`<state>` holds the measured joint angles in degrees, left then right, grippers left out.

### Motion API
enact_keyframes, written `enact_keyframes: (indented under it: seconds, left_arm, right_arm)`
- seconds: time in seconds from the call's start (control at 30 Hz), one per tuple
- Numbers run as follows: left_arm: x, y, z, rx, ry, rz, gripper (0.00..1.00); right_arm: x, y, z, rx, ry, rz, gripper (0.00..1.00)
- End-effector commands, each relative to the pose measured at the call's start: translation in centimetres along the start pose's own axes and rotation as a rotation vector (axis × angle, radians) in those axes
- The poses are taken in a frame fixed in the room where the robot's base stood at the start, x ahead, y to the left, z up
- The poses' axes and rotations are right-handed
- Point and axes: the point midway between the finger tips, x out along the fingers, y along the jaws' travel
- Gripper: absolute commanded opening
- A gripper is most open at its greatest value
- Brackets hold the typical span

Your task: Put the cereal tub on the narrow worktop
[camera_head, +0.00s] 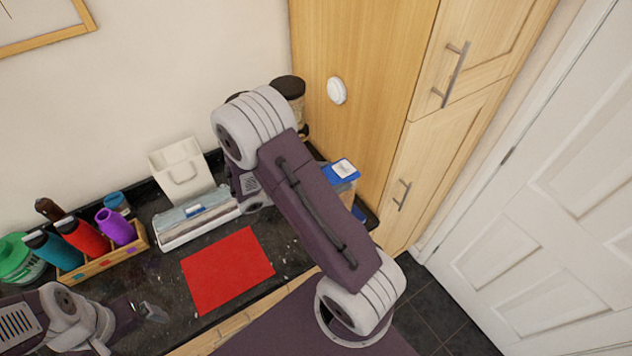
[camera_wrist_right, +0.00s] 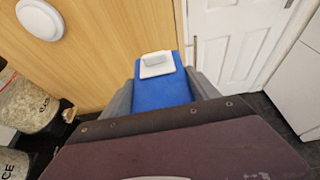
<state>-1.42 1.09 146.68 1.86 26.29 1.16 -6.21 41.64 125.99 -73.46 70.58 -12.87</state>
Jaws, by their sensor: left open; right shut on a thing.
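The cereal tub (camera_head: 347,188) has a blue lid with a white flap. It shows at the right end of the dark granite worktop (camera_head: 285,247), beside the wooden cupboard, partly hidden by my right arm. In the right wrist view, the blue lid (camera_wrist_right: 162,93) lies between the grey fingers of my right gripper (camera_wrist_right: 162,100), which is shut on the tub. Whether the tub's base touches the worktop is hidden. My left gripper (camera_head: 152,311) is open and empty at the lower left, over the worktop.
A red mat (camera_head: 228,270) lies mid-worktop. Behind it are a wrap box (camera_head: 197,218) and a white holder (camera_head: 182,170). A wooden rack (camera_head: 100,258) of bottles stands left. Dark-lidded jars (camera_head: 288,88) stand at the back corner. A tall cupboard (camera_head: 360,60) borders the right.

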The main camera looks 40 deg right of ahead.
Motion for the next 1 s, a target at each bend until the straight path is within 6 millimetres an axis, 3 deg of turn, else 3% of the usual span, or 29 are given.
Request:
enact_keyframes:
  seconds: [0.2,0.53,0.73,1.0]
  left_arm:
    - [1.1,0.0,0.1,0.000,0.000,0.000,0.91]
    - [1.4,0.0,0.1,0.000,0.000,0.000,0.91]
    - [2.7,-0.1,0.3,0.000,0.000,0.000,0.91]
    - [5.4,-0.1,0.6,0.000,0.000,0.000,0.91]
  right_arm:
    - [1.3,-2.5,2.7,0.004,0.000,0.000,0.00]
    - [1.7,-3.1,3.5,-0.001,0.001,0.006,0.00]
    - [2.3,-1.2,3.0,-0.021,0.016,0.074,0.00]
    - [3.2,3.6,3.4,-0.089,0.018,0.253,0.00]
